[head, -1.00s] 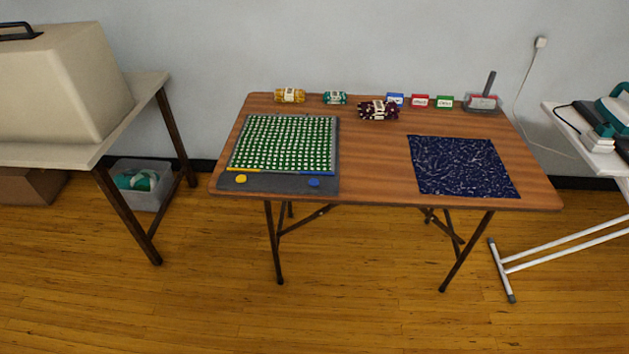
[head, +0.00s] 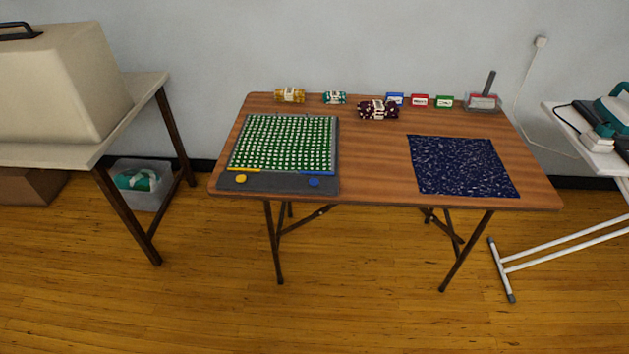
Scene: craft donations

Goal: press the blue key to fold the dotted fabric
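The dotted fabric (head: 284,143), green with white dots, lies flat on a dark grey folding board (head: 270,184) at the left of the wooden table. The blue key (head: 314,182) is a round button at the board's front right. A yellow key (head: 241,179) sits at its front left. A yellow strip and a blue strip run along the fabric's front edge. Neither of my grippers shows in the head view.
The wooden table (head: 375,160) also bears a flat dark blue patterned fabric (head: 461,166) at right. Along the back are a yellow roll (head: 290,95), a teal roll (head: 335,98), a dark dotted bundle (head: 378,110), several small coloured cards and a tray (head: 482,103). Floor in front is clear.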

